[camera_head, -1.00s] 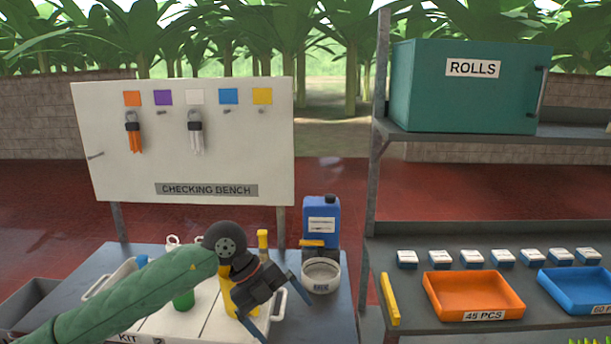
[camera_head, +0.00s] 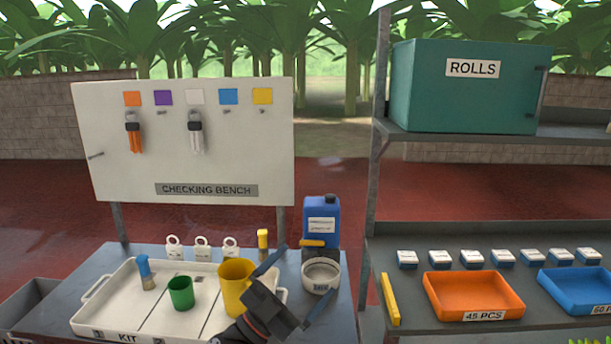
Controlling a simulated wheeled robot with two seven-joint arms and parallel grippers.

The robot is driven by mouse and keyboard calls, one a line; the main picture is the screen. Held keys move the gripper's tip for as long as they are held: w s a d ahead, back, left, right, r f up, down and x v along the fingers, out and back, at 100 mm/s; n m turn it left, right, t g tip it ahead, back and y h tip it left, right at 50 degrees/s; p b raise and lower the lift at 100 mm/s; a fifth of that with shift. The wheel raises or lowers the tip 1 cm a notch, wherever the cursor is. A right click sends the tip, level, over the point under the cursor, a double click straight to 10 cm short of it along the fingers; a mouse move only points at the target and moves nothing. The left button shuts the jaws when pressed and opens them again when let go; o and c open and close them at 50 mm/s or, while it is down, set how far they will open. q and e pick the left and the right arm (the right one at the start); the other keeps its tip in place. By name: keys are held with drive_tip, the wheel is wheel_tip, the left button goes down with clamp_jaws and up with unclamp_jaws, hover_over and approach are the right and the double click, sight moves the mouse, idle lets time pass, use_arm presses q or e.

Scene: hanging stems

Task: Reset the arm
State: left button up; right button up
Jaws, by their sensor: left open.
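My left gripper (camera_head: 294,287) is low in the head view, over the right front part of the bench (camera_head: 60,308). Its two dark blue fingers are spread apart and nothing shows between them. It covers the right front corner of the white kit tray (camera_head: 110,314). A yellow cup (camera_head: 234,286) stands in the tray just left of the gripper; I cannot tell whether they touch. A green cup (camera_head: 181,293) and a blue-topped tool (camera_head: 146,274) are also in the tray. My right gripper is not in view.
A grey-white round bowl (camera_head: 320,277) and a blue canister (camera_head: 321,222) stand right of the gripper. The shelf post (camera_head: 367,270) rises beyond them. An orange tray (camera_head: 472,295) sits on the shelf at right. The checking board (camera_head: 190,150) stands behind the bench.

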use_arm(q)
drive_tip(key=s+a+f+n+y, duration=0.1)
drive_tip(key=a+f+n+y, duration=0.7)
drive_tip(key=f+y, duration=0.3)
drive_tip(key=s+a+f+n+y, duration=0.2)
drive_tip(key=a+f+n+y, duration=0.65)
drive_tip(key=f, duration=0.35)
drive_tip(key=s+a+f+g, duration=0.2)
drive_tip(key=s+f+g, duration=0.4)
drive_tip(key=s+f, duration=0.45)
drive_tip(key=s+a+f+g, duration=0.2)
drive_tip(key=s+f+g, duration=0.4)
drive_tip(key=s, duration=0.7)
drive_tip(key=s+d+f, duration=0.1)
drive_tip(key=d+f, duration=0.1)
drive_tip(key=f, duration=1.4)
drive_tip(key=s+d+f+g, duration=0.1)
drive_tip(key=s+d+f, duration=0.1)
drive_tip(key=f, duration=1.5)
drive_tip(key=shift+d+f+m, duration=0.25)
drive_tip(key=shift+d+m, duration=0.1)
drive_tip(key=shift+d, duration=0.05)
